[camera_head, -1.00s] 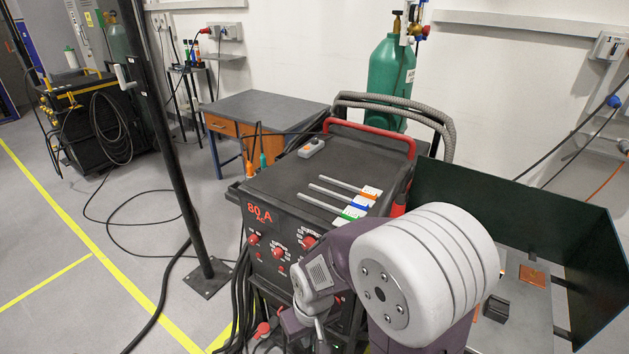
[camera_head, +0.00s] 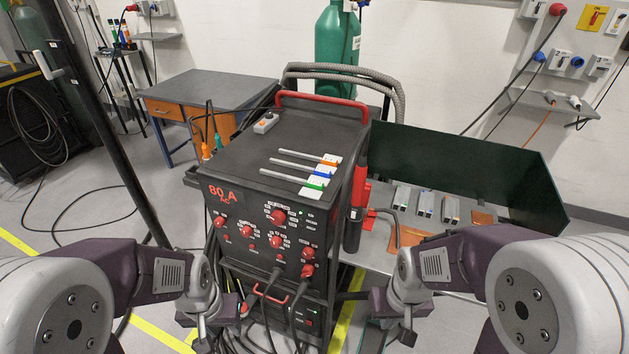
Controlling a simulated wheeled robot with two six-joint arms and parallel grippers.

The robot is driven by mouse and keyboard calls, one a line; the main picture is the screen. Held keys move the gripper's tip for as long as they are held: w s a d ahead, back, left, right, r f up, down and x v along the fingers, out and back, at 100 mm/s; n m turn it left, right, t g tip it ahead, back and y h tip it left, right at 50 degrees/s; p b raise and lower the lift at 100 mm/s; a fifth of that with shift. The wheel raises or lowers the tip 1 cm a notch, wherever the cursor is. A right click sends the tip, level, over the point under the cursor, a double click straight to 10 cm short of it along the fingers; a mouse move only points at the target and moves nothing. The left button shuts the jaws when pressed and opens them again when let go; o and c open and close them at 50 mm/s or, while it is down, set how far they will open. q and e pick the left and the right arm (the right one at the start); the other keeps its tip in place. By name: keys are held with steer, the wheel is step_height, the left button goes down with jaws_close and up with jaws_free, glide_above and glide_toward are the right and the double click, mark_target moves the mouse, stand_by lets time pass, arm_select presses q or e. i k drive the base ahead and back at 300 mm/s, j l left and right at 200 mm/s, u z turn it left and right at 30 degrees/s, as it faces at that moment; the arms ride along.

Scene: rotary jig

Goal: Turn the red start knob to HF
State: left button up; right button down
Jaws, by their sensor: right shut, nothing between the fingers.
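The black welding machine (camera_head: 240,195) stands in the middle, with "80 A" in red on its front panel. Several red knobs are on that panel. The largest, upper knob (camera_head: 278,216) has labels around it, and another knob (camera_head: 277,241) sits below it. The print is too small to tell which is the start knob or where HF is. My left gripper (camera_head: 203,328) is low, left of the panel and apart from the knobs; its jaw opening cannot be made out. My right gripper (camera_head: 407,332) is shut and empty, low and right of the machine.
A red and black torch (camera_head: 355,215) hangs on the machine's right side. Cables (camera_head: 275,280) hang from its lower front. Three rods (camera_head: 305,168) lie on top. A metal bench (camera_head: 455,275) with a dark green screen (camera_head: 480,165) is at right. A black post (camera_head: 105,130) stands at left.

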mark_target(308, 253)
steer(key=l+u, duration=0.15)
steer(key=u, duration=0.3)
steer(key=l+u, duration=0.2)
steer(key=u, duration=0.3)
steer(key=l+u, duration=0.2)
steer(key=u, duration=0.25)
steer(key=i, duration=0.05)
